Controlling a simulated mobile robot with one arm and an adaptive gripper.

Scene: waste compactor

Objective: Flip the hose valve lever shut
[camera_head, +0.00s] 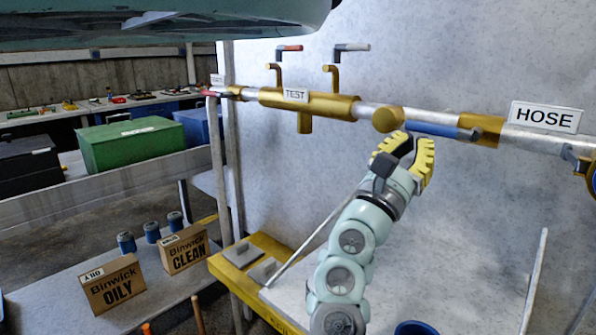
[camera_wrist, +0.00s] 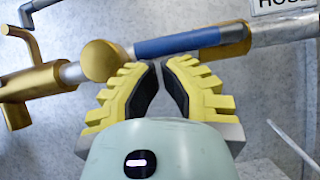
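The blue lever (camera_head: 437,130) lies along the pipe, nearly horizontal, between a round brass valve end (camera_head: 388,119) and the brass sleeve left of the HOSE sign (camera_head: 545,117). In the wrist view, the blue lever (camera_wrist: 178,43) runs across just beyond the fingertips. My gripper (camera_head: 414,143) has yellow fingers with black pads. It is just below the lever's left part, and its fingertips are parted by a narrow gap (camera_wrist: 159,66). Nothing shows between the fingers. Whether a fingertip touches the lever cannot be told.
Binwick boxes (camera_head: 112,286) and a green bin (camera_head: 130,145) are farther left. The wall behind is plain.

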